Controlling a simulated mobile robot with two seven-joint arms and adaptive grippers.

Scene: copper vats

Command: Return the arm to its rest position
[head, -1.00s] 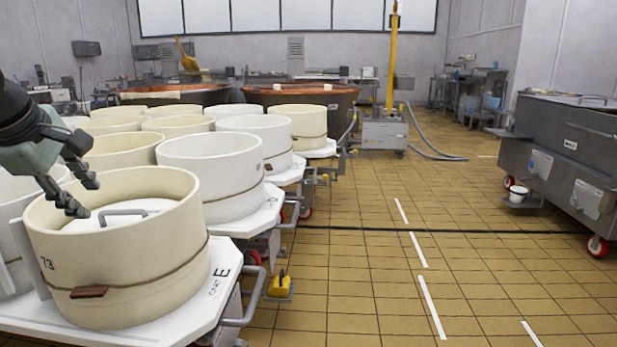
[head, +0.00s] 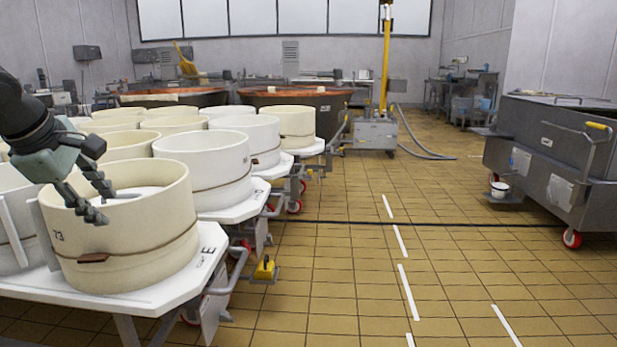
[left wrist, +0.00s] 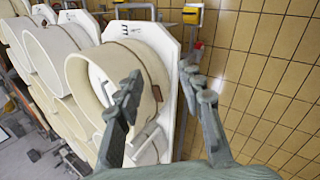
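My left gripper (head: 98,200) comes in from the left in the head view, in front of the opening of the nearest cream mould (head: 125,240). Its fingers are spread and nothing is between them. In the left wrist view the two fingers of the gripper (left wrist: 168,95) stand apart, with the mould (left wrist: 88,75) behind the left finger. I cannot tell whether the fingers touch the mould's rim. My right gripper is in neither view.
Several cream and white moulds stand on white trolleys (head: 175,290) at the left. Copper vats (head: 290,97) stand behind them. A yellow post on a grey cart (head: 377,135) is at the back. A grey steel tank (head: 525,130) stands at the right. The tiled floor (head: 350,250) between is clear.

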